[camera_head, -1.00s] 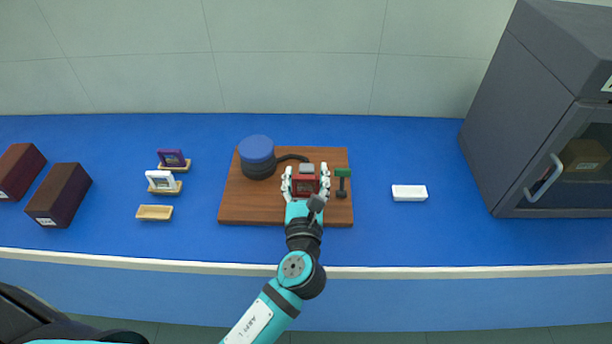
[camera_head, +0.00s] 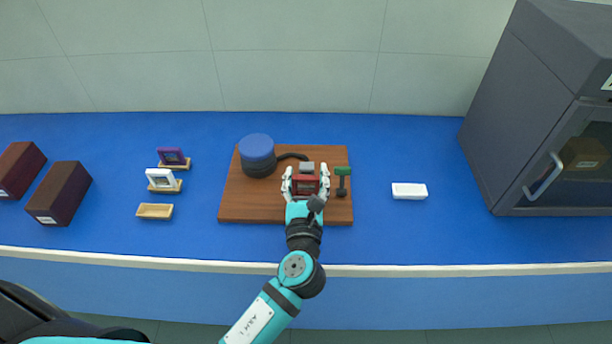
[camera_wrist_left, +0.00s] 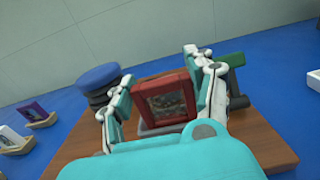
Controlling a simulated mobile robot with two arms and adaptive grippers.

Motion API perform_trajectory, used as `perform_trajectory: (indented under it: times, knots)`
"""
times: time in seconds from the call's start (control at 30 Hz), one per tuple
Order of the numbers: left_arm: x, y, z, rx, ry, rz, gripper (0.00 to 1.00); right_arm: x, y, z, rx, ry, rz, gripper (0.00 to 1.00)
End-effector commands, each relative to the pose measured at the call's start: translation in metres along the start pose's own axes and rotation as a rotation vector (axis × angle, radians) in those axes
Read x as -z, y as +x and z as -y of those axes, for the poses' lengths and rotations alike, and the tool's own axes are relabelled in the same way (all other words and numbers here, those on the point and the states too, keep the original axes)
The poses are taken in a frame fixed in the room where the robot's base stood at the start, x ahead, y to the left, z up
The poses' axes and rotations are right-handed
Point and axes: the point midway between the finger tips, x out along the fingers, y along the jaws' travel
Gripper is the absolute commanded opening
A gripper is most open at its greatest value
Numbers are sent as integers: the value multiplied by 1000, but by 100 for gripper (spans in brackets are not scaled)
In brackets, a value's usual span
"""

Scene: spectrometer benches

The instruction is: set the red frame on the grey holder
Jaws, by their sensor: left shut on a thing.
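The red frame (camera_head: 305,185) is upright between the fingers of my left gripper (camera_head: 305,183), which is shut on it. In the left wrist view the red frame (camera_wrist_left: 168,98) stands between the white and teal fingers (camera_wrist_left: 163,88), its dark picture facing the camera. The grey holder (camera_head: 307,168) shows just behind the frame in the head view. In the wrist view a grey edge (camera_wrist_left: 150,131) shows low beside the frame. The frame hides most of the holder, so I cannot tell whether they touch. My right gripper is not in view.
A wooden board (camera_head: 240,205) carries a blue-topped round device (camera_head: 257,155) on the left and a green-topped post (camera_head: 342,180) close on the right. Small framed stands (camera_head: 163,181), an empty tan tray (camera_head: 155,211) and a white tray (camera_head: 409,191) lie farther out. A grey cabinet (camera_head: 530,110) stands right.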

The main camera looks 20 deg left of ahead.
Motion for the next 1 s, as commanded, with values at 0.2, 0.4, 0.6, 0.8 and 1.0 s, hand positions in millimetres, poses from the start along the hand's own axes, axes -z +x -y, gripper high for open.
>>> perform_trajectory:
  times: [0.2, 0.4, 0.6, 0.8, 1.0]
  knots:
    - [5, 0, 0, 0, 1, 0, 24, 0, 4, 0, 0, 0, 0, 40]
    - [5, 0, 0, 0, 0, 0, 67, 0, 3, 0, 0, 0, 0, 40]
    - [5, -1, 0, 0, 0, -1, 67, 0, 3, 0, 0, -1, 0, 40]
    - [6, -14, 0, 1, 0, -2, 67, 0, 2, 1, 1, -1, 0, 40]
    - [5, -30, 0, 1, 1, -2, 67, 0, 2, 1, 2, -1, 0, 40]
